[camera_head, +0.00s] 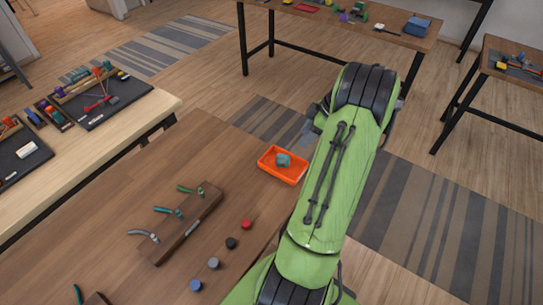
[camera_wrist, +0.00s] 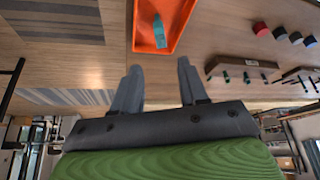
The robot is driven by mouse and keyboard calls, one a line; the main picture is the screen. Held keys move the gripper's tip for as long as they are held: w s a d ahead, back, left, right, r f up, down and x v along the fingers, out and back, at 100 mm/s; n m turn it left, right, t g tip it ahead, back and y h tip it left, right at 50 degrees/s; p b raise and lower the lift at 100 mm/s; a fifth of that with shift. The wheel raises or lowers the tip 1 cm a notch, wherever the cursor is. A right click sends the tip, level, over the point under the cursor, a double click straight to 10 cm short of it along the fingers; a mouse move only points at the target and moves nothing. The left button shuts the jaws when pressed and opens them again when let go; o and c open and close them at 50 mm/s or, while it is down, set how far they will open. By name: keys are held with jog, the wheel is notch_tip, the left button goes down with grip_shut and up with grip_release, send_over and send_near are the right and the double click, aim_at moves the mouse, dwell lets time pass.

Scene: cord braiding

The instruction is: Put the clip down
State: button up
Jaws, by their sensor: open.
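A small teal piece, seemingly the clip (camera_head: 283,160), lies in a shallow orange tray (camera_head: 267,170) at the edge of the brown table. In the wrist view the teal clip (camera_wrist: 159,31) rests on the floor of the orange tray (camera_wrist: 146,44), ahead of my fingers. My gripper (camera_wrist: 158,68) is open, its two grey fingers spread with nothing between them. It is apart from the clip. In the head view my green arm hides most of my gripper.
Left of the tray, a wooden rack (camera_head: 180,226) holds several pliers with green, teal and grey handles. Red (camera_head: 246,224), black (camera_head: 231,243), grey (camera_head: 213,263) and blue (camera_head: 195,286) round pieces stand in a row beside it. Other tables with tools stand farther off.

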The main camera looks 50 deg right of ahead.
jog(key=w+a+r+m+h, duration=0.1)
jog(key=w+a+r, duration=0.1)
jog(key=a+r, duration=0.45)
jog(key=w+a+r, duration=0.3)
jog(key=a, duration=0.7)
jog(key=w+a+r+m+h, duration=0.1)
jog(key=w+a+r, duration=0.1)
jog(key=a+r, duration=0.5)
jog(key=s+a+f+m, duration=0.1)
jog(key=s+a+m, duration=0.2)
jog(key=s+a, duration=1)
jog(key=shift+s+a+f+m+t+h, duration=0.2)
jog(key=shift+s+a+m+t+h, duration=0.15)
jog(key=shift+a, duration=0.5)
